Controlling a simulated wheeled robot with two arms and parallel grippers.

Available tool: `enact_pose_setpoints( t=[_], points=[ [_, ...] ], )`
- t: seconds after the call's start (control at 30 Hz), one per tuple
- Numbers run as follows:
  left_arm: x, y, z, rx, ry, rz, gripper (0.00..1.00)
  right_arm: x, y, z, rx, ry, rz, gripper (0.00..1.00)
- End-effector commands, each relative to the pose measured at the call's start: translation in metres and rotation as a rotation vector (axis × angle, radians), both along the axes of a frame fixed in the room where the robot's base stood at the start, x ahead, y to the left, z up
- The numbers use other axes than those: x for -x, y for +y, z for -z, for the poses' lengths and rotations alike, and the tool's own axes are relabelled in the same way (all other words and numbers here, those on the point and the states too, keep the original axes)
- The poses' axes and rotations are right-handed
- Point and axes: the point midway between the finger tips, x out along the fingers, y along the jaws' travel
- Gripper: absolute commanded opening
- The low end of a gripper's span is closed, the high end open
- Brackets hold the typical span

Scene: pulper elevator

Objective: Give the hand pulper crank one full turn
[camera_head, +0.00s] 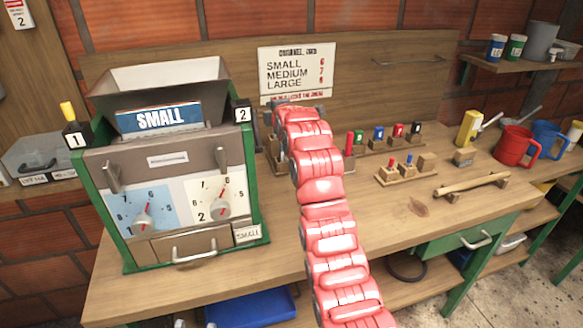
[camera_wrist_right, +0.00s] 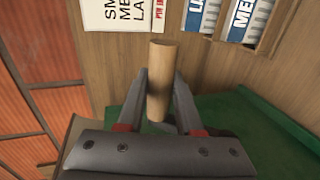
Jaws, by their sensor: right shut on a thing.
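The hand pulper (camera_head: 165,165) stands on the left of the bench, a green and grey machine with an open hopper (camera_head: 158,85), a blue SMALL plate and two dials (camera_head: 145,223) on its front. My right arm reaches up to the pulper's right side and hides most of the crank in the head view. In the right wrist view, the wooden crank handle (camera_wrist_right: 160,80) stands between the fingers of my right gripper (camera_wrist_right: 160,95), which is shut on it. The green pulper side (camera_wrist_right: 235,115) shows behind. My left gripper is not in view.
A SMALL/MEDIUM/LARGE sign (camera_head: 297,72) is on the back board. Racks with coloured pieces (camera_head: 405,172), a wooden bar (camera_head: 472,184), a yellow can (camera_head: 467,128) and a red mug (camera_head: 513,146) stand to the right.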

Motion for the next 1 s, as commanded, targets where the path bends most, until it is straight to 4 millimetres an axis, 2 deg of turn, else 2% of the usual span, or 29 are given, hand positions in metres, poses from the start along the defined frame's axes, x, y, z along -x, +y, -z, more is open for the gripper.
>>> enact_pose_setpoints(
  t=[0.03, 0.37, 0.67, 1.0],
  points=[
    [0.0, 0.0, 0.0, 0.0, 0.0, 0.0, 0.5, 0.002, 0.001, -0.007, -0.005, -0.01, -0.004, 0.0],
    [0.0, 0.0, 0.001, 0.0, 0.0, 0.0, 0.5, 0.005, -0.004, -0.01, -0.004, -0.013, 0.002, 0.0],
    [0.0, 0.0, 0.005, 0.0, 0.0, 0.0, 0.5, 0.029, -0.019, -0.022, -0.002, -0.015, 0.008, 0.0],
    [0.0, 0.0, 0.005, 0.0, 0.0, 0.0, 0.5, 0.032, -0.025, -0.024, 0.0, -0.017, 0.015, 0.0]
  ],
)
